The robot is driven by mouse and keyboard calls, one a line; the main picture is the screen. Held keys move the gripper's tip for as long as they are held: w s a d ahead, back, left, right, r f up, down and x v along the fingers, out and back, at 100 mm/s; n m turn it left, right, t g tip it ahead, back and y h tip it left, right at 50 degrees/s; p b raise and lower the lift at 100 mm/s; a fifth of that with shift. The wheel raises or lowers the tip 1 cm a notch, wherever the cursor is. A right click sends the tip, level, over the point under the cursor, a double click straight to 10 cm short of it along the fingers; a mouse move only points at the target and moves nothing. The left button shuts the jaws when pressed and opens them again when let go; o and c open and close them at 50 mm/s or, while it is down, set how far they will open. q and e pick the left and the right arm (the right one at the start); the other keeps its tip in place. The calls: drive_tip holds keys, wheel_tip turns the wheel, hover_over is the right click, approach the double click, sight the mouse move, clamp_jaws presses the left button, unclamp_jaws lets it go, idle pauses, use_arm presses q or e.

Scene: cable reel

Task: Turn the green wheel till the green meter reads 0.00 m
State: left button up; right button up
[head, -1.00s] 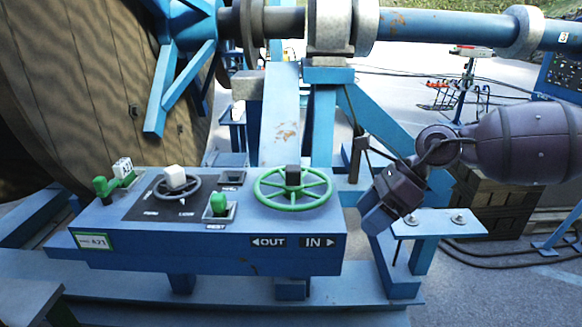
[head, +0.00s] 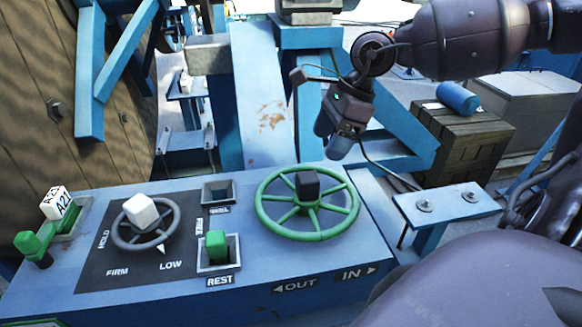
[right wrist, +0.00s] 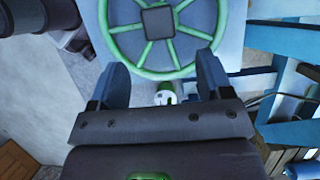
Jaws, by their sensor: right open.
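The green wheel (head: 307,226), with several spokes and a dark square hub, lies on the right part of the blue control box. It also shows at the top of the right wrist view (right wrist: 190,62). My right gripper (head: 333,143) is open and empty, above and behind the wheel's far right rim, apart from it. In the right wrist view its two fingers (right wrist: 160,82) stand apart, pointing toward the wheel's rim. OUT and IN arrows are on the box's front edge below the wheel. I cannot make out a green meter or its reading. My left gripper is not in view.
A grey wheel (head: 147,236) with a white knob sits left on the box. A green lever (head: 216,245) stands at REST, and another green handle (head: 30,243) is at far left. A blue bracket (head: 447,205) with bolts juts out right. A wooden crate (head: 462,145) stands behind.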

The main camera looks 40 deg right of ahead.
sight(310, 176)
use_arm(q)
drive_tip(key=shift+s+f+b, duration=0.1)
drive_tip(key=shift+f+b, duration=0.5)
drive_tip(key=shift+b, duration=0.05)
use_arm(e)
drive_tip(key=shift+x, duration=5.4)
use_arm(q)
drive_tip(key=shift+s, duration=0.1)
use_arm(e)
drive_tip(key=shift+s+a, duration=0.1)
drive_tip(key=c, duration=1.3)
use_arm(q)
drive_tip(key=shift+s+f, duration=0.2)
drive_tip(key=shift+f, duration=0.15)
